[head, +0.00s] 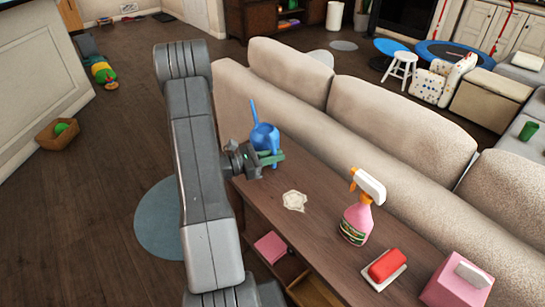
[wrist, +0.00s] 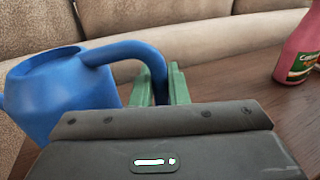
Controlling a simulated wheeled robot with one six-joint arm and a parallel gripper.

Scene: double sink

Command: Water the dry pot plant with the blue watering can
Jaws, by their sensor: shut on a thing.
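The blue watering can (head: 264,136) is at the far end of the wooden console table, by the sofa back. It also shows large at the left of the wrist view (wrist: 65,92), with its curved handle running to my gripper. My gripper (head: 268,158) has green fingers and is shut on the handle; the fingers (wrist: 160,84) stand on either side of it in the wrist view. I cannot tell whether the can's base touches the table. No pot plant is visible in either view.
On the console table (head: 325,222) are a small cream flat item (head: 294,201), a pink spray bottle (head: 357,215), a red block on a white dish (head: 387,266) and a pink tissue box (head: 458,284). The beige sofa (head: 375,125) borders its right side. Open floor (head: 110,150) lies left.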

